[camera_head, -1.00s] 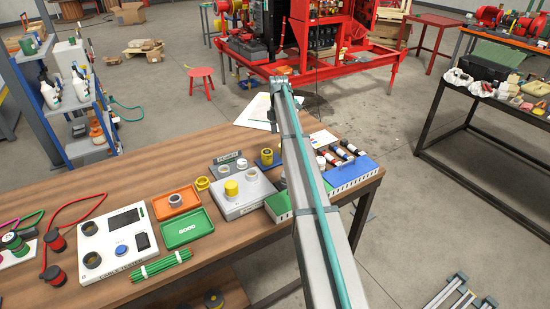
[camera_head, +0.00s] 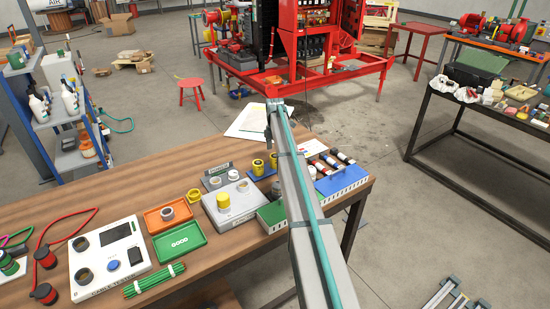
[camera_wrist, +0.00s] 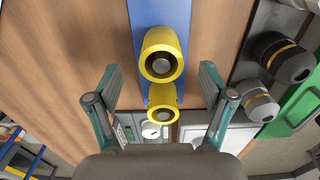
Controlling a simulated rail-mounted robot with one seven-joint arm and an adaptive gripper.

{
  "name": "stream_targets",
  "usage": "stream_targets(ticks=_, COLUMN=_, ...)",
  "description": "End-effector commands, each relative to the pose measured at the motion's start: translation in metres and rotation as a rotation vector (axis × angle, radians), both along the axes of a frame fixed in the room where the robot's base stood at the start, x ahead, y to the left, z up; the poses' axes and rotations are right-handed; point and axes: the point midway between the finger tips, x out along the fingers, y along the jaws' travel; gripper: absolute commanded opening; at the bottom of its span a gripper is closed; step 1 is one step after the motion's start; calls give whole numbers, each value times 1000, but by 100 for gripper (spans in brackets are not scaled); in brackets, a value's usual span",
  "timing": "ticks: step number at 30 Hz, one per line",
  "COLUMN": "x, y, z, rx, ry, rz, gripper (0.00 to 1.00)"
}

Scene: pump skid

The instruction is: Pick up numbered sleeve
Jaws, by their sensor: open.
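Two yellow sleeves stand on a blue strip (camera_wrist: 172,18) on the wooden table. In the wrist view, the larger-looking sleeve (camera_wrist: 161,54) is at upper middle and the other sleeve (camera_wrist: 163,102) is just below it. Both have dark bores with a grey centre. They also show in the head view, the near-left one (camera_head: 258,167) and the far-right one (camera_head: 273,160). No numbers are legible. My gripper (camera_wrist: 160,78) is open and empty, with its teal fingers apart on either side of the sleeves. In the head view, its end is dark and mostly hidden by my arm.
A grey fixture (camera_head: 243,207) with a yellow sleeve (camera_head: 222,201) stands close by. An orange tray (camera_head: 170,219), a green GOOD tray (camera_head: 182,243) and a cable tester (camera_head: 92,262) lie left. A blue rack (camera_head: 343,181) with dark cylinders is at right. Bare table lies behind the trays.

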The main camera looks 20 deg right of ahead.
Motion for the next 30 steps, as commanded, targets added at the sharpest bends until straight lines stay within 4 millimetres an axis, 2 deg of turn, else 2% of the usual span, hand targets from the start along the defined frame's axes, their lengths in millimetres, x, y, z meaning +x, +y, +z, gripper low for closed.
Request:
stream_targets(ticks=6, x=-2, y=-1, z=-26, rx=1, ry=2, rz=0, gripper=81)
stream_targets(ticks=14, x=-1, y=-1, z=-30, rx=0, ry=0, rz=0, gripper=81)
stream_targets(ticks=23, x=-2, y=-1, z=-30, rx=0, ry=1, rz=0, gripper=31)
stream_targets(ticks=30, x=-1, y=-1, z=-30, rx=0, ry=1, rz=0, gripper=29)
